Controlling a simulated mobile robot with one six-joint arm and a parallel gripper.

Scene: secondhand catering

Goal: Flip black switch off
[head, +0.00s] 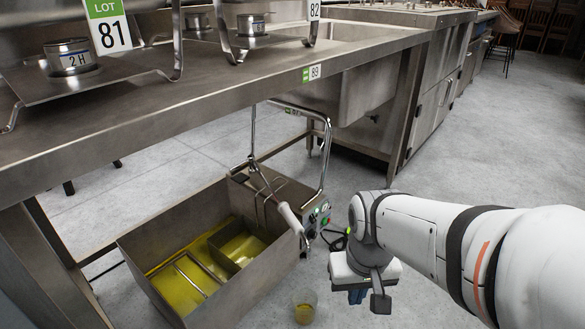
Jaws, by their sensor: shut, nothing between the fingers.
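A steel deep fryer (185,262) with yellow oil inside stands on the floor below the steel counter. Its control box (318,216) is at the right back end and carries small green, red and dark controls. A green one looks lit. The black switch is too small to single out among them, and its position cannot be read. My gripper (368,297) points down, to the right of and nearer than the control box, apart from it. It is shut and empty.
A basket handle (290,218) with a pale grip sticks out over the fryer's right side, near the controls. A small cup (304,306) of yellow liquid stands on the floor left of my gripper. The steel counter (190,110) overhangs behind. Floor to the right is clear.

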